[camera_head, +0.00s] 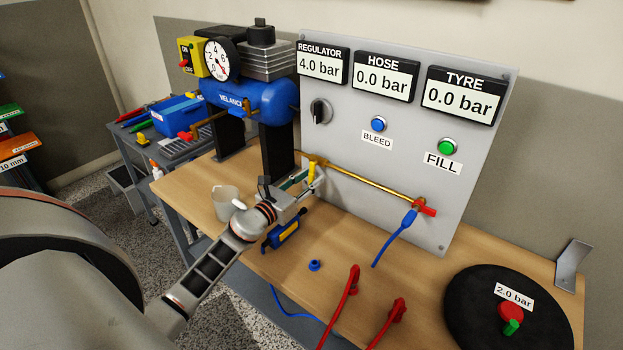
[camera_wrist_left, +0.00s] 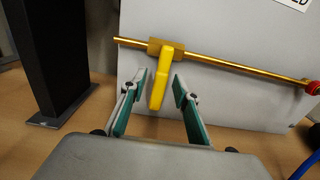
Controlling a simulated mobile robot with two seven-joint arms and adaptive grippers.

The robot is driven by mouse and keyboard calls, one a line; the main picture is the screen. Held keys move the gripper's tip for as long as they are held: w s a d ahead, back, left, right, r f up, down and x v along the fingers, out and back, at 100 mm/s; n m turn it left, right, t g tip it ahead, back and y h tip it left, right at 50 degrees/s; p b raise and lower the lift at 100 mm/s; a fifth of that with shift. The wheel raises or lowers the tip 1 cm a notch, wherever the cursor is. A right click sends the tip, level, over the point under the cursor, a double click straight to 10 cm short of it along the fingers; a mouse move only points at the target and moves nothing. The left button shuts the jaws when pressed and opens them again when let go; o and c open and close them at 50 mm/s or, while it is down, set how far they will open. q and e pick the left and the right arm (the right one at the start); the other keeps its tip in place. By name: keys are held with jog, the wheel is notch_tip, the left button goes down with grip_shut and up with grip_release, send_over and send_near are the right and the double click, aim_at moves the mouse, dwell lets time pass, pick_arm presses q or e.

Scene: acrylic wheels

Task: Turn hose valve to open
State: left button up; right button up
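The hose valve has a yellow lever (camera_wrist_left: 158,88) on a brass pipe (camera_wrist_left: 225,64) along the grey panel. The lever points down, crosswise to the pipe. In the head view the lever (camera_head: 311,173) shows partly beside my left gripper (camera_head: 299,180). In the left wrist view my left gripper (camera_wrist_left: 160,92) is open, with one finger on each side of the lever and a visible gap to each. The hose display (camera_head: 385,77) reads 0.0 bar and the regulator display (camera_head: 322,65) reads 4.0 bar. My right gripper is not in view.
A white cup (camera_head: 225,204) and a blue-and-yellow item (camera_head: 281,236) are near my left gripper. A black column (camera_wrist_left: 46,60) stands left of it. A red fitting (camera_head: 424,208) with a blue hose (camera_head: 395,238) ends the pipe. A black wheel (camera_head: 470,318) lies at the right.

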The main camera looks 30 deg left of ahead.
pick_arm(q)
jog(key=shift+w, duration=0.55)
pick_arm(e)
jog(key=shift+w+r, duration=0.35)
pick_arm(q)
grip_shut()
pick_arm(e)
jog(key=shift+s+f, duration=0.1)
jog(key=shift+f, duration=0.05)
pick_arm(q)
jog(key=shift+d, duration=0.1)
